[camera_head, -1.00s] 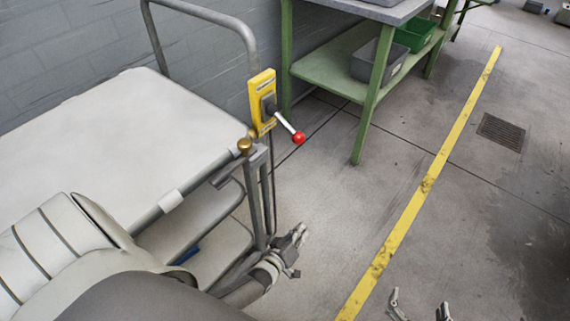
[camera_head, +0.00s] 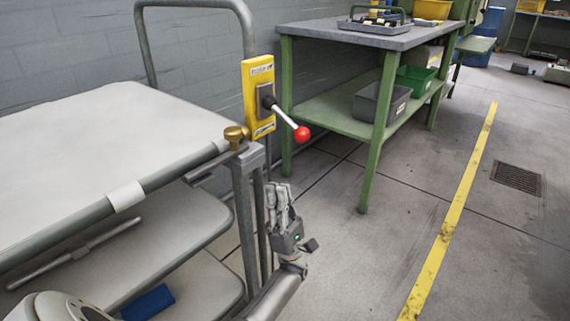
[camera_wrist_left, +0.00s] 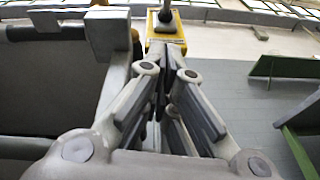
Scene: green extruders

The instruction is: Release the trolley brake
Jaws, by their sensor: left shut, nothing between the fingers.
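The trolley (camera_head: 110,140) stands at the left, with a grey top deck and lower shelves. On its corner post is a yellow brake plate (camera_head: 259,75) with a black pivot and a metal brake lever (camera_head: 284,117). The lever slants down to the right and ends in a red ball (camera_head: 301,134). My left gripper (camera_head: 277,188) points up, shut and empty, below the lever and apart from it, beside the post. In the left wrist view, my left gripper's fingers (camera_wrist_left: 169,50) are together, with the yellow plate (camera_wrist_left: 152,46) beyond them. My right gripper is not in view.
A brass knob (camera_head: 236,136) tops the trolley post near my left gripper. A green workbench (camera_head: 375,130) with bins (camera_head: 383,103) stands behind to the right. A grey wall is behind the trolley. The floor is clear around the yellow line (camera_head: 450,220).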

